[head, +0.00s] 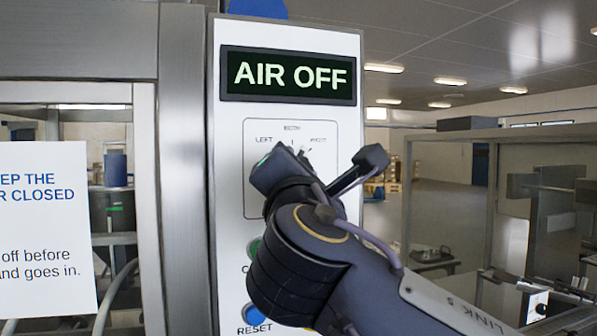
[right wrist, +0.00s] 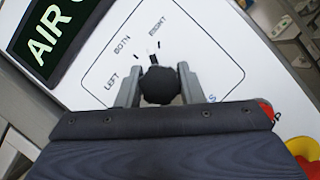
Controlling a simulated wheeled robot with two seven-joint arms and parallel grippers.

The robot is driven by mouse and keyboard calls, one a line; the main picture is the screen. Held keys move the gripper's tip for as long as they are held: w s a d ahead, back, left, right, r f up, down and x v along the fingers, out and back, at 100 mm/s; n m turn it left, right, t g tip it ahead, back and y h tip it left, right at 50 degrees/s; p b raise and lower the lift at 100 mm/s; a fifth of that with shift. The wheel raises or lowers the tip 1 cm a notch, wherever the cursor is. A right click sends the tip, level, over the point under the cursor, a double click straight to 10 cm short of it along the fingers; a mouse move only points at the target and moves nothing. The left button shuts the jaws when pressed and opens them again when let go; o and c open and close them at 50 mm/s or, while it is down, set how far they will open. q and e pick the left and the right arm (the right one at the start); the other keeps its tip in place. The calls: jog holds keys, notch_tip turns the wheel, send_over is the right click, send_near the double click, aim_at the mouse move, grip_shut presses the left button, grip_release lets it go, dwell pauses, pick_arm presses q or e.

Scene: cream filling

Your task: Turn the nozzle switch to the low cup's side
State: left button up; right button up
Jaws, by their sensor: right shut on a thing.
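The nozzle switch is a round black knob (right wrist: 158,86) on a white panel marked LEFT, BOTH and RIGHT. In the right wrist view my right gripper (right wrist: 160,90) is shut on the knob, one grey finger on each side. A small white mark shows just above the knob, roughly between BOTH and RIGHT; I cannot tell its exact setting. In the head view my right arm (head: 310,240) covers the knob and much of the dial plate. No low cup is in view. My left gripper is not in view.
The panel's display (head: 289,75) reads AIR OFF. Below the dial are a green button (head: 254,248) and a blue RESET button (head: 254,313), partly behind my arm. A metal-framed door with a white sign (head: 45,230) stands at the left. Metal framework stands at the right.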

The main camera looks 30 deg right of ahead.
jog(key=shift+m+g+h+p, duration=0.4)
jog(key=shift+m+g, duration=0.4)
jog(key=shift+m, duration=1.1)
jog(key=o, duration=1)
jog(key=b+v, duration=0.1)
jog(key=v, duration=0.7)
jog(key=shift+b, duration=0.3)
